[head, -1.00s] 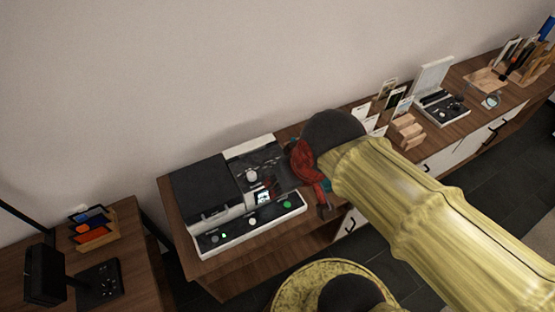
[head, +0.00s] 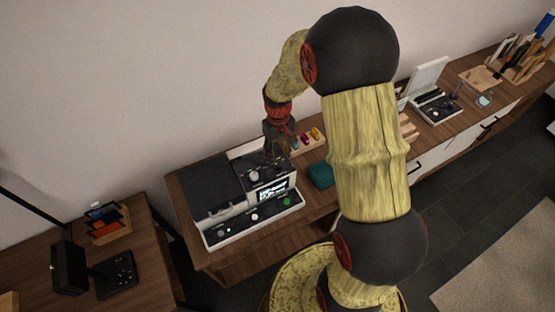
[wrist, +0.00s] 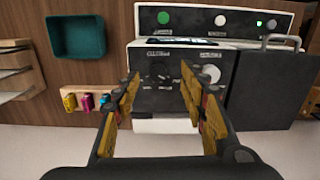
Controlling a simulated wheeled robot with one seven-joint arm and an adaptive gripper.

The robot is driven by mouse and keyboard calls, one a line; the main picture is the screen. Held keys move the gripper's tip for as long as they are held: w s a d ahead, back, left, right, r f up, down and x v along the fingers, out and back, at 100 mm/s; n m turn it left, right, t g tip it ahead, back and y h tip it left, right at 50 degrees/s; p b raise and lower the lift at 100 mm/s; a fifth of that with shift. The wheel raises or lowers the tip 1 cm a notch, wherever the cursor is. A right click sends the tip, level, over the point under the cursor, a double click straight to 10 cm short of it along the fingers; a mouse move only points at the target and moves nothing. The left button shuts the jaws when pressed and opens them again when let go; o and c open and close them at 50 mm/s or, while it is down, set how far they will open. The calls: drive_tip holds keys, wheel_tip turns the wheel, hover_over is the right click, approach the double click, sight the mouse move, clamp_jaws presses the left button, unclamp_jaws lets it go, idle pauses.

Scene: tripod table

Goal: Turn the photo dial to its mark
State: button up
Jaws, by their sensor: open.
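The photo machine is a white and black box with a lit screen (head: 273,191) and a front button strip (head: 255,221). In the wrist view its panel (wrist: 180,100) carries a black dial (wrist: 161,72) on the left and a pale round knob (wrist: 210,74) on the right. Both have labels too blurred to read, so I cannot tell which is the photo dial, and no mark is clear. A pale knob (head: 253,176) also shows in the head view. My gripper (head: 274,155) is open and empty above the panel, its fingers (wrist: 161,76) either side of the black dial in the picture. Contact cannot be told.
A teal tray (wrist: 77,36) and a wooden holder with several small coloured pieces (wrist: 88,98) sit beside the machine. A dark lid (wrist: 268,88) covers its other side. A wall stands close behind. A second desk (head: 145,240) is at the left.

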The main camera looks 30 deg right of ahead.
sight(278, 164)
drive_tip(key=shift+w+d+r+t, duration=0.1)
drive_tip(key=shift+w+r+t, duration=0.1)
drive_tip(key=shift+w, duration=0.2)
drive_tip(key=shift+w+d+r+t, duration=0.1)
drive_tip(key=shift+w+r, duration=0.05)
drive_tip(key=shift+w, duration=0.25)
drive_tip(key=shift+s+f+n, duration=0.1)
drive_tip(key=shift+n, duration=0.2)
wheel_tip(278, 164, down, 8)
drive_tip(key=shift+r, duration=0.25)
drive_tip(key=shift+c, duration=0.7)
clamp_jaws()
